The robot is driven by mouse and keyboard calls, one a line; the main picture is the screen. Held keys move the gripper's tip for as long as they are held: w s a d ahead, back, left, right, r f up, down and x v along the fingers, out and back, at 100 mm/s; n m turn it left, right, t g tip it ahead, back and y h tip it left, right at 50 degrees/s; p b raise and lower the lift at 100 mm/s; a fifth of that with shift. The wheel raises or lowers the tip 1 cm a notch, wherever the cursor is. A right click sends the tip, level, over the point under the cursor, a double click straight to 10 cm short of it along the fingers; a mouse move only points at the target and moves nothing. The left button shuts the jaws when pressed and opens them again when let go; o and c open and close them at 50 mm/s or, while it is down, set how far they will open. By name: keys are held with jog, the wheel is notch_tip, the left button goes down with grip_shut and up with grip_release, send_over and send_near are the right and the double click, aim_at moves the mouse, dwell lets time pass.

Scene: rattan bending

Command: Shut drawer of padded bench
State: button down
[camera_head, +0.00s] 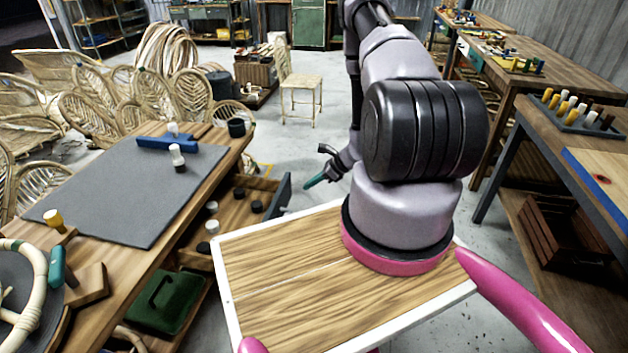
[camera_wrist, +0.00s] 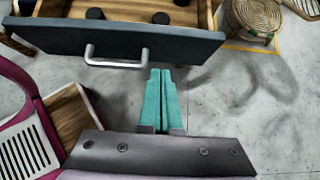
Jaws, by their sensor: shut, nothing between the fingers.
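The padded bench (camera_head: 120,180) stands at the left with a dark grey pad on its wooden top. Its drawer (camera_head: 283,196) is pulled out toward the right, with several black and white round items inside. In the wrist view the drawer's dark front (camera_wrist: 70,38) with a silver bar handle (camera_wrist: 117,63) lies across the top. My gripper (camera_head: 308,186) is shut and empty, its teal fingers just right of the drawer front. In the wrist view the fingertips (camera_wrist: 160,72) point at the drawer front near the handle's right end; whether they touch it I cannot tell.
A green case (camera_head: 168,300) sits on the bench's lower shelf. Rattan chairs (camera_head: 100,100) crowd the back left, and a lone chair (camera_head: 300,82) stands behind. Workbenches (camera_head: 545,75) line the right.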

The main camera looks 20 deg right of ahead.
aim_at(282, 194)
jog(key=w+a+f, duration=0.2)
jog(key=a, duration=0.1)
jog(key=w+a+f, duration=0.1)
jog(key=a, duration=0.1)
jog(key=shift+w+f, duration=0.25)
jog(key=shift+w, duration=0.1)
jog(key=shift+w+a, duration=0.35)
jog(key=shift+a, duration=0.15)
jog(key=w+a, duration=1.1)
jog(key=a, duration=0.5)
jog(key=shift+w, duration=0.3)
